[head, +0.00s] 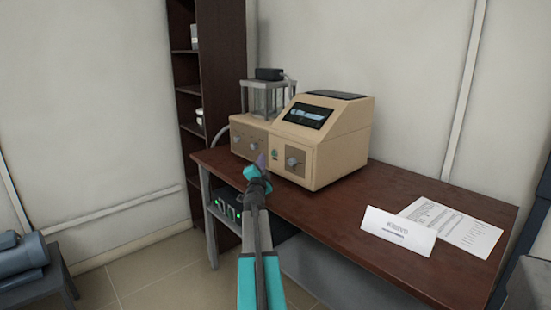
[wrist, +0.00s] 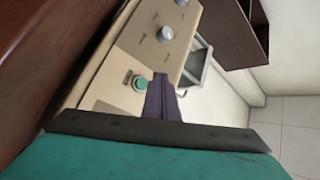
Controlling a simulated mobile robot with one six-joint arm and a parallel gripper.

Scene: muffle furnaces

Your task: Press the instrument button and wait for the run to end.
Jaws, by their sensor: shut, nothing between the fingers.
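A beige instrument (head: 318,150) with a dark screen stands on the brown table, and its front panel (wrist: 140,48) fills much of the wrist view. A green round button (head: 275,154) sits low on its front between knobs; it also shows in the wrist view (wrist: 139,83). My gripper (head: 262,160) is shut and empty, its tip just left of the button in the head view. In the wrist view the dark closed fingers (wrist: 161,88) lie right beside the button. I cannot tell whether they touch it. The screen text is too small to read.
The brown table (head: 330,210) holds a white folded sign (head: 398,231) and a printed sheet (head: 455,222) at the right. A dark shelf (head: 220,70) stands behind at the left. A device with green lights (head: 230,208) sits under the table.

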